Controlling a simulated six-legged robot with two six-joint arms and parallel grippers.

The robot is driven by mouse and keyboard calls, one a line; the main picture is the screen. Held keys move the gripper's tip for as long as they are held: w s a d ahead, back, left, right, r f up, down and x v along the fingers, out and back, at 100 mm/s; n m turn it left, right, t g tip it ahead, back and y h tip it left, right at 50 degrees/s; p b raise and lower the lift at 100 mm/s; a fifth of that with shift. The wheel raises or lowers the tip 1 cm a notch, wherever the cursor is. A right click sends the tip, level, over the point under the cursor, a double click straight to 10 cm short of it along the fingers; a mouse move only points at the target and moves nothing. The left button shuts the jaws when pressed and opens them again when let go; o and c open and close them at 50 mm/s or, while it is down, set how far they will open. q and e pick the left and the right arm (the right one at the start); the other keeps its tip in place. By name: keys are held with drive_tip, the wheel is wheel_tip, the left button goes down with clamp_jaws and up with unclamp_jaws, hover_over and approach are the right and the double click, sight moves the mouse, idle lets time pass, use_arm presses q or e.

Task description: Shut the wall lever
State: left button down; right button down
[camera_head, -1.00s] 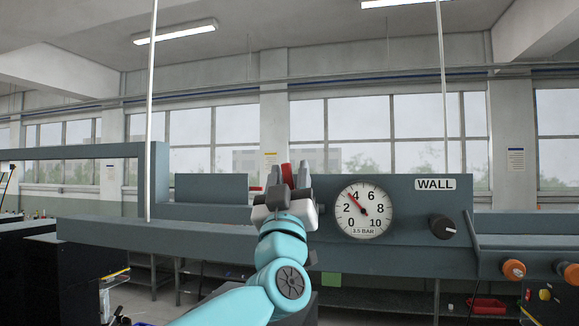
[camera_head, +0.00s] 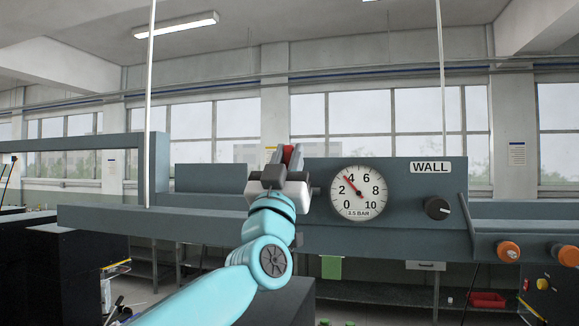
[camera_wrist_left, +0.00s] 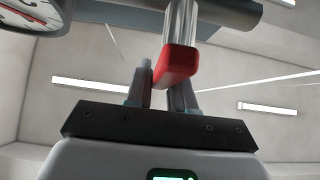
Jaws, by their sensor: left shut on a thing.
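The lever's pivot is hidden behind my gripper. My right gripper is not in view.
A black knob (camera_head: 437,208) is on the panel right of the gauge. Orange-ended knobs (camera_head: 508,252) stick out at the lower right. A grey beam (camera_head: 110,218) runs along the left.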

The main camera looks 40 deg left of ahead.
use_arm(q)
drive_tip(key=shift+w+f+m, duration=0.15)
drive_tip(key=shift+w+m, duration=0.05)
drive_tip(key=shift+m, duration=0.1)
drive_tip(key=c, duration=1)
unclamp_jaws()
drive_tip(key=shift+c, duration=0.2)
drive_tip(key=shift+w, duration=0.15)
drive_tip(key=shift+s+f, duration=0.15)
drive_tip(key=shift+s, duration=0.2)
drive_tip(key=b+v, duration=0.8)
drive_tip(key=v, duration=0.7)
drive_tip(key=shift+s+f+b, duration=0.2)
drive_tip(key=shift+f+b, duration=0.1)
drive_tip(key=shift+b, duration=0.1)
drive_tip(key=shift+w+d, duration=0.1)
drive_tip(key=shift+d, duration=0.05)
